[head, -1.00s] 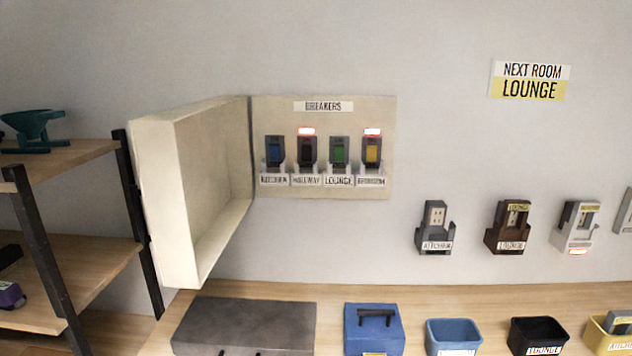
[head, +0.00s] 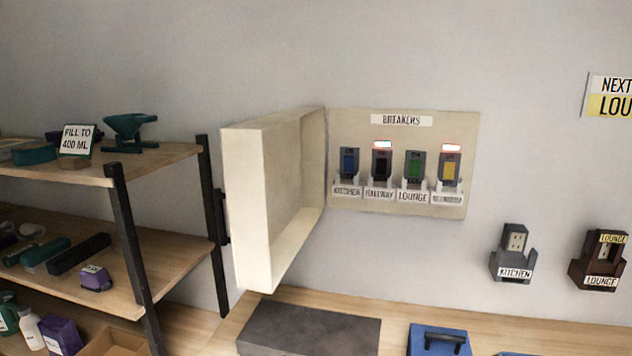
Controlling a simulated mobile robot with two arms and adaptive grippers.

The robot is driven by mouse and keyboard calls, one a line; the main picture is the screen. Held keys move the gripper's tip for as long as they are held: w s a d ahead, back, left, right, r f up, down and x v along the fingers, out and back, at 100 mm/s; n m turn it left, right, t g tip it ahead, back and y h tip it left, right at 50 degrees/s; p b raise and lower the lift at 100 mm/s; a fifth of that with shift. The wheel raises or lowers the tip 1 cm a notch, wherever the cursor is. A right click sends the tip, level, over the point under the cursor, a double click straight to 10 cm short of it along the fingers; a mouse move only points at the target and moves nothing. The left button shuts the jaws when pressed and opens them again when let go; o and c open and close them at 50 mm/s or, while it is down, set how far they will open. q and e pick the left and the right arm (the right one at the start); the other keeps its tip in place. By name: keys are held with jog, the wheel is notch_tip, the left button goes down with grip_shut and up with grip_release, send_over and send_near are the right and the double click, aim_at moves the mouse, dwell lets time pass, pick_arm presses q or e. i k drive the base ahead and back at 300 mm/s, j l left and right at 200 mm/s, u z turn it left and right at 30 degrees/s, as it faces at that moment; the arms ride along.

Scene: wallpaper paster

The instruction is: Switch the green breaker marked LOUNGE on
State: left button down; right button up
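The green breaker (head: 414,168) marked LOUNGE is third from the left on the beige breaker panel (head: 400,212) on the wall. No red lamp glows above it. To its left are the blue KITCHEN breaker (head: 349,162) and the dark HALLWAY breaker (head: 381,166). To its right is a yellow breaker (head: 449,170) with a label too blurred to read. Red lamps glow above the HALLWAY and yellow breakers. The panel's cover (head: 275,190) stands swung open at the left. Neither gripper shows in the head view.
A shelf rack (head: 120,200) with several items stands at the left. A grey box (head: 310,328) and a blue box (head: 438,341) sit on the wooden counter below. Sockets marked KITCHEN (head: 513,252) and LOUNGE (head: 600,260) are on the wall at right. The wall before the panel is unobstructed.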

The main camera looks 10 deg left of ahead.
aim_at(415, 165)
jog(key=j+z, duration=0.15)
jog(key=j, duration=0.45)
jog(key=j+z, duration=0.15)
jog(key=j, duration=0.5)
jog(key=k+j+z, duration=0.1)
jog(key=j, duration=0.5)
jog(key=j+z, duration=0.15)
jog(key=j, duration=0.5)
jog(key=l, duration=1.2)
